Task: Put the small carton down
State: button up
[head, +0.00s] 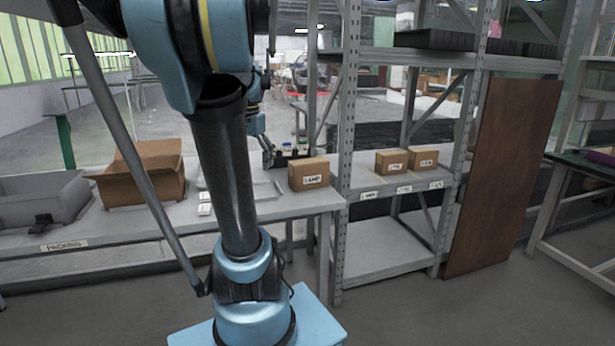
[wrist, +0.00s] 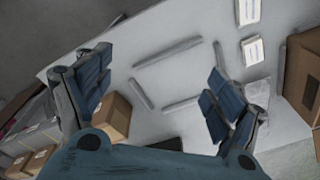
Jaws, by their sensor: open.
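A small brown carton (head: 309,174) with a white label stands upright on the right end of the grey table (head: 115,226). In the wrist view the carton (wrist: 116,114) is at the left, partly hidden behind one finger. My gripper (wrist: 155,97) is open, with its blue-padded fingers wide apart and nothing between them. Bare tabletop and a frame of grey strips (wrist: 168,52) show between the fingers. In the head view my gripper is small and dark, behind the arm and just left of the carton; contact with the carton cannot be told.
A larger open cardboard box (head: 160,182) and a grey bin (head: 75,197) stand on the table's left. White cards (head: 204,203) lie near the box. To the right, a metal rack (head: 345,130) holds two similar cartons (head: 391,162) (head: 423,158). A brown board (head: 505,180) leans beside it.

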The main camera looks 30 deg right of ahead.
jog(key=w+d+r+m, duration=0.2)
jog(key=w+d+m, duration=0.1)
jog(key=d, duration=0.3)
jog(key=w+d+r+m, duration=0.2)
jog(key=w+d, duration=0.1)
jog(key=d, duration=0.4)
jog(key=r+m+g, duration=0.1)
jog(key=m, duration=0.3)
send_over(309, 171)
jog(key=w+d, duration=0.2)
jog(key=w, duration=0.2)
jog(key=f, duration=1.7)
jog(key=shift+s, duration=0.25)
jog(key=shift+c, duration=0.2)
jog(key=c, duration=1.6)
jog(key=shift+o, duration=0.2)
jog(key=shift+r, duration=0.2)
